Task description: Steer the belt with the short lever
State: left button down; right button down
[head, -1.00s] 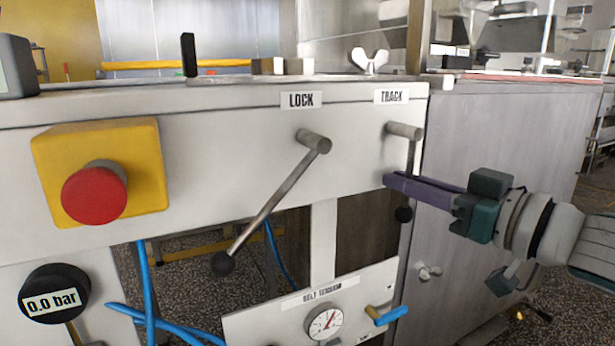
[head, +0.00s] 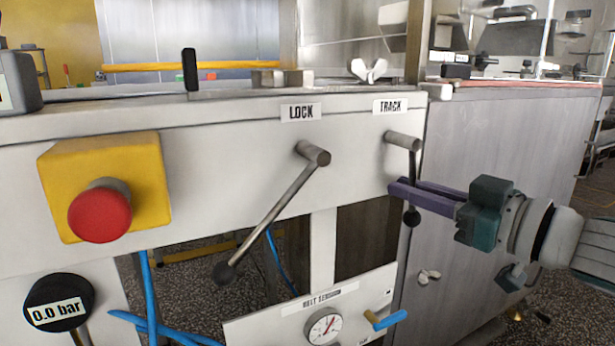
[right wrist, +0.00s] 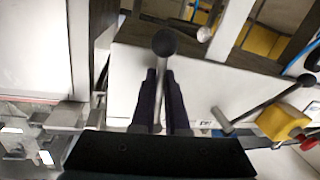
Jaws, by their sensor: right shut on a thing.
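The short lever (head: 412,170) hangs below the TRACK label (head: 390,106) on the white panel, its rod almost straight down and ending in a dark ball knob. My right gripper (head: 397,190) comes from the right and is shut on the lever's rod just above the knob. In the right wrist view the ball knob (right wrist: 164,43) stands beyond the two purple fingers, with the rod between them. The longer LOCK lever (head: 270,218) slants down to the left, apart from the gripper. My left gripper is not in view.
A red emergency button (head: 100,212) on a yellow box sits at the left. A pressure gauge (head: 325,326) and a blue-handled valve (head: 386,319) are below. A wing nut (head: 428,277) is on the cabinet side; another wing nut (head: 367,70) stands on top.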

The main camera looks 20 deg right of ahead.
jog(key=shift+d+r+n, duration=0.1)
jog(key=shift+d+n, duration=0.25)
jog(key=shift+n, duration=0.25)
jog(key=c, duration=0.9)
grip_release()
pick_arm(q)
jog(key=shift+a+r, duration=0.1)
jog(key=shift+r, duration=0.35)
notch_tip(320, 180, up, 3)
jog(key=p, duration=0.3)
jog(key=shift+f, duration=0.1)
pick_arm(e)
jog(key=v, duration=1)
jog(key=shift+r, duration=0.1)
